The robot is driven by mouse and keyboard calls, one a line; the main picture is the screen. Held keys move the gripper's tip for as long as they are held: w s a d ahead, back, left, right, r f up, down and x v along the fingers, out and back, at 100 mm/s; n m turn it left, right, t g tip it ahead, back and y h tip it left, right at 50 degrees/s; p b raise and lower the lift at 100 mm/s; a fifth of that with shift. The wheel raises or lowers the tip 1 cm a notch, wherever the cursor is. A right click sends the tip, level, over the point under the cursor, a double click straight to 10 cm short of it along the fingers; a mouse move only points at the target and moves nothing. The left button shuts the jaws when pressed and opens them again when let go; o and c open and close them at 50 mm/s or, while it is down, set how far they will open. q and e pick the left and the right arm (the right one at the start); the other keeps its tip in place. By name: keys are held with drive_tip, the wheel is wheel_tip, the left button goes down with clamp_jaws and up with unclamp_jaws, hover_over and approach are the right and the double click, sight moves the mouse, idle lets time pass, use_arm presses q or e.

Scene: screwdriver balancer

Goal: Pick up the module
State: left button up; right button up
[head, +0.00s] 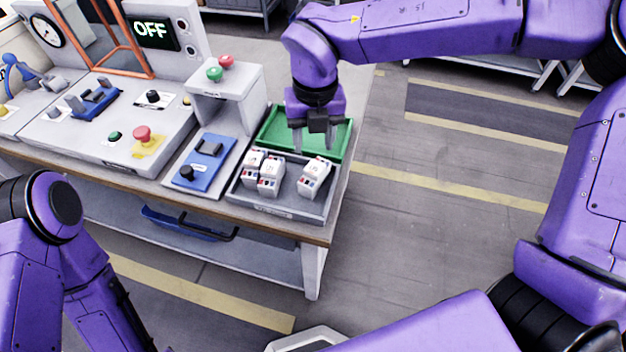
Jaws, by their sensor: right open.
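Several white modules stand in a grey tray (290,212) at the right end of the workbench. Two modules, a left one (252,165) and one beside it (270,174), stand close together on the left side of the tray. Another module (314,177) stands apart on the right side.
The green tray (272,128) sits behind the grey tray and looks empty. Left of them are a blue fixture (203,168), a stand with red and green buttons (226,78), and a console with a red button (142,134). Floor right of the bench is clear.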

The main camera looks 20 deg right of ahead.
sight(315, 167)
drive_tip(key=m, duration=0.7)
drive_tip(key=shift+s+d+r, duration=0.1)
drive_tip(key=shift+s+d, duration=0.1)
drive_tip(key=shift+s, duration=0.1)
drive_tip(key=shift+f+m, duration=0.35)
drive_tip(key=shift+m, duration=0.05)
drive_tip(key=f, duration=0.5)
drive_tip(key=f+p, duration=0.1)
drive_tip(key=f, duration=0.4)
drive_tip(key=shift+w+a, duration=0.1)
drive_tip(key=shift+w, duration=0.1)
drive_tip(key=c, duration=0.8)
